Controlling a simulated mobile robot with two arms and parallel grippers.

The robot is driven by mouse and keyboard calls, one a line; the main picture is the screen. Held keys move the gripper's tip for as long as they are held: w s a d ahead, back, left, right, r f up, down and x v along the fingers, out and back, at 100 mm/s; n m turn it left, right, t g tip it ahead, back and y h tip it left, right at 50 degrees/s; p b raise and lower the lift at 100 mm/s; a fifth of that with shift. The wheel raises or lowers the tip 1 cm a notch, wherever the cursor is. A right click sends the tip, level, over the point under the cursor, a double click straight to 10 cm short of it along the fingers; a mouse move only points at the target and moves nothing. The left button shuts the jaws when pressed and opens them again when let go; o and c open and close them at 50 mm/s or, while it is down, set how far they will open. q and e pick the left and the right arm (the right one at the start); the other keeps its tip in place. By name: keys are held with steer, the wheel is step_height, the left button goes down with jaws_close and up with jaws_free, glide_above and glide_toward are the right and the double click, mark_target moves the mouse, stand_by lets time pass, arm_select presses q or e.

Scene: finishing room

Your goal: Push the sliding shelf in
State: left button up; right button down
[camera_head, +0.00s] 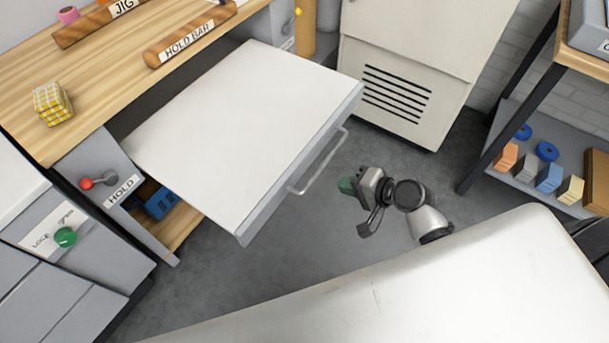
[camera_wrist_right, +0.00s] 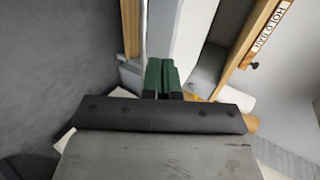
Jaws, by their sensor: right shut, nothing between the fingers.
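The sliding shelf (camera_head: 240,130) is a flat white panel pulled far out from under the wooden workbench. A grey bar handle (camera_head: 318,165) runs along its front edge. My right gripper (camera_head: 346,185) is to the right of the handle, apart from it in the head view. Its green fingertips point toward the shelf front. In the right wrist view the green fingers (camera_wrist_right: 161,75) are together with nothing between them. The pale shelf front (camera_wrist_right: 195,35) rises beyond them there; I cannot tell whether they touch it. My left gripper is not in view.
The wooden bench (camera_head: 100,75) carries a hold bar (camera_head: 190,35) and a yellow checked block (camera_head: 52,103). A red-knobbed lever (camera_head: 90,183) marked HOLD sits beside the shelf opening. A white cabinet (camera_head: 420,60) stands behind, and a rack (camera_head: 545,110) stands right. Grey floor is clear around the gripper.

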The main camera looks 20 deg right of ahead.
steer(key=b, duration=0.2)
glide_toward(296, 170)
step_height(296, 170, down, 4)
steer(key=w+a, duration=0.3)
steer(key=w, duration=0.1)
steer(key=shift+a+r, duration=0.15)
steer(key=shift+a, duration=0.05)
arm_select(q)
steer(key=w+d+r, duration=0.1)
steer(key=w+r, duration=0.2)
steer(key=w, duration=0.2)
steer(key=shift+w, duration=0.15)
arm_select(e)
steer(key=shift+w+a, duration=0.25)
steer(key=shift+w, duration=0.1)
steer(key=shift+w, duration=0.1)
